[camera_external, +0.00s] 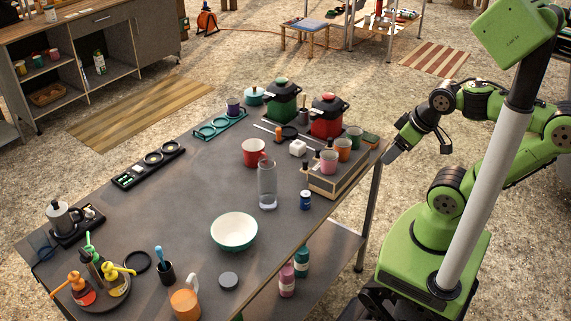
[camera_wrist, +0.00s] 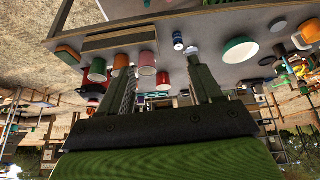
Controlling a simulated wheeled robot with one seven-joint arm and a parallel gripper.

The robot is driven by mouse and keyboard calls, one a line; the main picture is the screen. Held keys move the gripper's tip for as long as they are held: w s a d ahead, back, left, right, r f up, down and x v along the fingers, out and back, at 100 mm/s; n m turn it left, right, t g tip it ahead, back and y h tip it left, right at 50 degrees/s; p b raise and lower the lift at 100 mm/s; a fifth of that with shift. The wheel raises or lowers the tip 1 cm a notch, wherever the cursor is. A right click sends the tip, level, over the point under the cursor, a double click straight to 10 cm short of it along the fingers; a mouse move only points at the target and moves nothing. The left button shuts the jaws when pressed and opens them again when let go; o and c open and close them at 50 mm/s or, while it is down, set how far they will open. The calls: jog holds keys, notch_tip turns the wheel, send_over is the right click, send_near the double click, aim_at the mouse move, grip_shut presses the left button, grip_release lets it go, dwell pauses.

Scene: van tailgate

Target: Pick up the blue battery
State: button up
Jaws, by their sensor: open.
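The blue battery (camera_external: 305,200) stands upright on the grey table (camera_external: 185,205) near its right edge, between the clear glass (camera_external: 267,187) and the wooden cup box. In the wrist view, which is upside down, the battery (camera_wrist: 178,41) shows near the top middle, beyond the fingertips. My gripper (camera_external: 391,156) is off the table's right side, apart from the battery. In the wrist view my gripper (camera_wrist: 163,70) has its two fingers spread wide with nothing held between them.
A wooden box (camera_external: 336,187) with several cups stands just behind the battery. A white bowl (camera_external: 234,231) and red mug (camera_external: 254,152) are nearby. Green (camera_external: 282,100) and red (camera_external: 327,116) machines stand at the back. Bare tabletop lies left of the glass.

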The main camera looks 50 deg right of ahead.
jog(key=w+a+f+n+g+h+b, duration=0.1)
jog(key=w+f+n+g+h, duration=0.15)
jog(key=w+f+n, duration=0.55)
jog(key=n+t+h+b, duration=0.4)
jog(key=n+t, duration=0.5)
jog(key=n, duration=1.2)
send_near(303, 198)
jog(key=shift+h, duration=0.25)
jog(key=b+x, duration=0.1)
jog(key=x, duration=0.3)
jog(key=f+b+x, duration=0.1)
jog(key=b+x, duration=0.1)
jog(key=x, duration=0.3)
jog(key=s+b+x, duration=0.1)
jog(key=b+x, duration=0.1)
jog(key=x, duration=0.2)
jog(key=shift+w+d+f, duration=0.15)
jog(key=shift+d+f, duration=0.25)
